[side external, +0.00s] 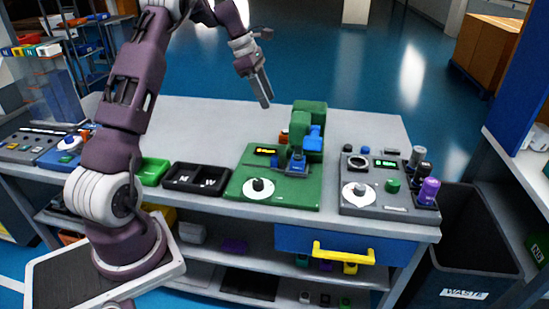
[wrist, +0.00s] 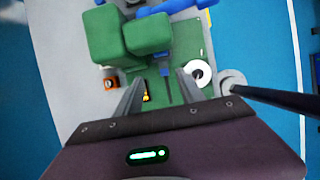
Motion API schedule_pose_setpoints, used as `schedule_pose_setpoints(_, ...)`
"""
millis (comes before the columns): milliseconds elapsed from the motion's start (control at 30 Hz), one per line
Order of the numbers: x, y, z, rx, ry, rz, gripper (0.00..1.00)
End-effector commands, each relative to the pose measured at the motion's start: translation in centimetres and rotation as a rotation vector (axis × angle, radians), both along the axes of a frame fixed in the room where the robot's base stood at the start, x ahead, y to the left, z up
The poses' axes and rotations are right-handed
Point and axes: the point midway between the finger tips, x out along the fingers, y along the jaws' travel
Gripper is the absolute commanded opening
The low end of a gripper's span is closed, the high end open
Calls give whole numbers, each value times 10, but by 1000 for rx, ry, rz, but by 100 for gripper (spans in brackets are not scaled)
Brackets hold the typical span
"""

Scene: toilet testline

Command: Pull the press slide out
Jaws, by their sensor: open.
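The green press (side external: 309,118) stands on a green base plate (side external: 235,187) on the grey table, with a blue part (side external: 315,138) on its right side. A small blue piece, apparently the press slide (side external: 297,163), sits low at the front under the press head. In the wrist view the press (wrist: 145,35) is at the top, and its head hides most of the slide area. My gripper (side external: 265,104) hangs above the table, up and left of the press, apart from it. In the wrist view my gripper (wrist: 158,78) is open, with nothing held between its fingers.
A white dial (side external: 258,189) is on the base plate. A yellow-handled blue drawer (side external: 350,243) is below. The table behind the bins is clear.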

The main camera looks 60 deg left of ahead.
Motion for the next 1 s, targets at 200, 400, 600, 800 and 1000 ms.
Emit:
schedule_pose_setpoints(200, -3, -2, -131, -10, 8, 0, 45)
schedule_pose_setpoints(400, 5, -7, -172, -4, 2, -3, 45)
schedule_pose_setpoints(600, 15, -16, -205, -2, 2, -2, 45)
schedule_pose_setpoints(800, 19, -19, -216, 0, 0, -1, 45)
schedule_pose_setpoints(1000, 19, -19, -216, 0, 0, -1, 40)
